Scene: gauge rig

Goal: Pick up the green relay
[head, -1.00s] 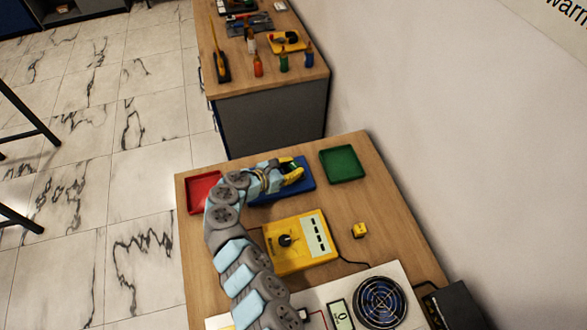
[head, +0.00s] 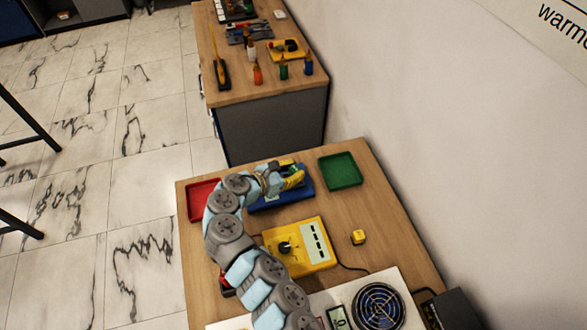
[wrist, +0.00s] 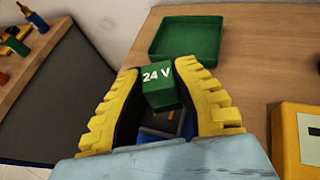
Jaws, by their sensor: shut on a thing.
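The green relay (wrist: 160,82), a block marked "24 V", is between the two yellow fingers of my gripper (wrist: 160,85) in the wrist view. The fingers are shut on it. In the head view my gripper (head: 294,178) is over the blue tray (head: 300,196), with a little of the green relay (head: 294,168) showing. In the wrist view something dark lies below the relay, over the blue tray. I cannot tell how far the relay is above the tray.
An empty green tray (head: 340,171) is right of the blue one; a red tray (head: 200,203) is left. A yellow gauge box (head: 300,247) and a small yellow cube (head: 358,237) are nearer. A fan (head: 379,304) is at the front. Bare tabletop lies around the cube.

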